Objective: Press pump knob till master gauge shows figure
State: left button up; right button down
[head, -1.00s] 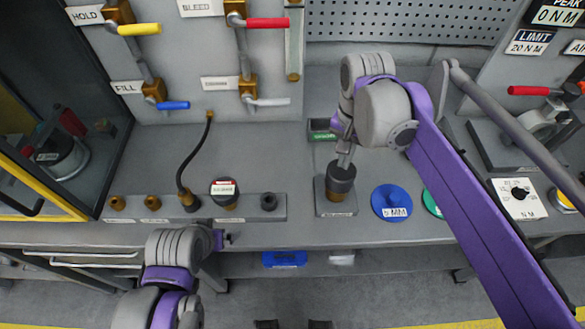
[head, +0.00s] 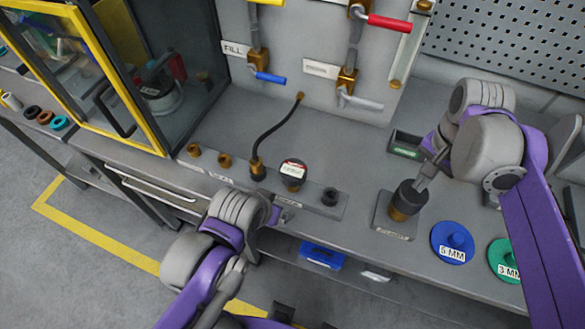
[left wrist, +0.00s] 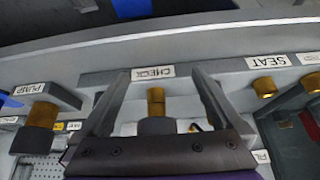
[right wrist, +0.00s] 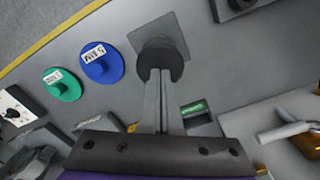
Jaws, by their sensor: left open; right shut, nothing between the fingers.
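The pump knob (head: 408,197) is a dark cylinder on a brass stem, standing on a square plate on the bench. In the right wrist view the knob (right wrist: 160,60) is directly at the fingertips. My right gripper (head: 422,181) is shut and empty, its tips at the knob top; contact looks likely. A round gauge (head: 292,173) with a white and red label stands on the fitting strip; its reading is too small to tell. My left gripper (head: 286,213) is open near the bench's front edge. In the left wrist view a brass fitting (left wrist: 156,100) appears between its fingers, apart from them.
A black hose (head: 275,130) joins the strip's fitting to the back panel. Valves with blue (head: 270,78), red (head: 389,22) and grey levers are behind. Blue (head: 452,242) and green (head: 507,260) discs lie right of the knob. A yellow-framed cabinet (head: 125,80) is at left.

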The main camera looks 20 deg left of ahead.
aim_at(293, 178)
pick_arm(q)
jog(key=shift+f, duration=0.15)
pick_arm(e)
jog(key=shift+f, duration=0.2)
pick_arm(q)
jog(key=shift+s+f+b, duration=0.4)
jog(key=shift+f+b, duration=0.3)
jog(key=shift+f, duration=0.15)
pick_arm(e)
jog(key=shift+f, duration=1.2)
jog(key=shift+r, duration=0.1)
pick_arm(q)
jog(key=shift+w+r+p, duration=0.3)
jog(key=shift+r+p, duration=0.15)
jog(key=shift+r, duration=0.15)
jog(key=shift+w+r+p, duration=0.25)
jog(key=shift+r+p, duration=0.15)
jog(key=shift+r, duration=0.2)
pick_arm(e)
jog(key=shift+r, duration=1.45)
pick_arm(q)
jog(key=shift+s, duration=0.1)
pick_arm(e)
jog(key=shift+w+r+p, duration=0.1)
jog(key=shift+r+p, duration=1.15)
jog(key=shift+r, duration=1.25)
pick_arm(q)
jog(key=r, duration=0.1)
jog(key=w+r, duration=0.2)
jog(key=shift+r, duration=0.35)
